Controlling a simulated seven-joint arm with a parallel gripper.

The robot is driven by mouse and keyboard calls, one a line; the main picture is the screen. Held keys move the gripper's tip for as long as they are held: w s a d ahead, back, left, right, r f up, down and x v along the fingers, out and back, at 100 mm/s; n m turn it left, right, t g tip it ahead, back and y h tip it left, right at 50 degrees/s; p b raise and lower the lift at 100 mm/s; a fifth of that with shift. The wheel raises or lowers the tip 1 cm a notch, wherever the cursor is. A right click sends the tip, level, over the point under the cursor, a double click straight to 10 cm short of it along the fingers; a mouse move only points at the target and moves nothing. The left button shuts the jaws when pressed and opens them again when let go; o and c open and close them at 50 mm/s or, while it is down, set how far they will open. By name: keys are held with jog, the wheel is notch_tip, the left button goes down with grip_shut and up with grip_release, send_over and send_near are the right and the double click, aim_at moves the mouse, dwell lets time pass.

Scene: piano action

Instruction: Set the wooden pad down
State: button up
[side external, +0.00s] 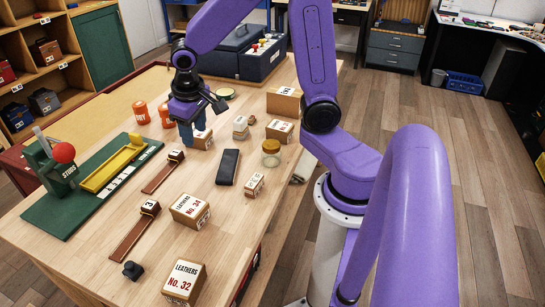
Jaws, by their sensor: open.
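My gripper (195,132) is open and points down over the middle of the wooden workbench (75,262). I see nothing held between its fingers. A small tan wooden-looking block (203,139) sits on the bench just below and behind the fingers, partly hidden by them; I cannot tell whether they touch it. I cannot tell for sure which item is the wooden pad. Two brown wooden strips lie nearer the camera: one (160,176) with a small dark numbered block at its far end, another (132,236) with a block marked 3.
A green base with a yellow tray (110,169) and red-knobbed lever (63,152) stands left. Leathers boxes (190,209) (185,282), a black case (228,166), a glass jar (271,153) and small cartons crowd the right side. Orange cups (141,112) stand behind. The front left bench is clear.

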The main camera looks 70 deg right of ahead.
jog(key=s+a+r+n+y, duration=0.1)
jog(key=s+a+n, duration=0.2)
jog(key=s+n, duration=0.3)
jog(key=s+a+r+n+g+y, duration=0.1)
jog(key=s+n, duration=0.5)
jog(key=s, duration=1)
jog(key=shift+s+a+n+g, duration=0.2)
jog(key=shift+a+n+g, duration=0.15)
jog(key=shift+a, duration=0.55)
